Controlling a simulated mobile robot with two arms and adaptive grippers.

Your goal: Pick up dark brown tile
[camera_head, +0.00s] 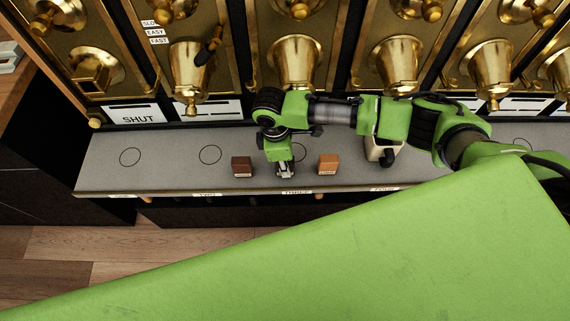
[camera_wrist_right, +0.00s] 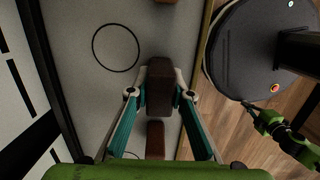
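My right gripper (camera_head: 285,172) is low over the grey counter, between two tiles. In the right wrist view its two fingers (camera_wrist_right: 161,92) press against the sides of a dark brown tile (camera_wrist_right: 160,86). In the head view the gripper hides that tile, and I cannot tell whether it is clear of the counter. A reddish-brown tile (camera_head: 242,166) stands to the left; it also shows in the wrist view (camera_wrist_right: 155,138). An orange-brown tile (camera_head: 328,163) stands to the right. My left gripper (camera_wrist_right: 254,109) shows small at the right of the wrist view, its fingers unclear.
Brass hoppers (camera_head: 295,62) line the back above the counter (camera_head: 110,178). A pale object (camera_head: 381,149) stands right of the orange-brown tile, partly behind my arm. The left part of the counter, with drawn circles, is clear. Wooden floor lies in front.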

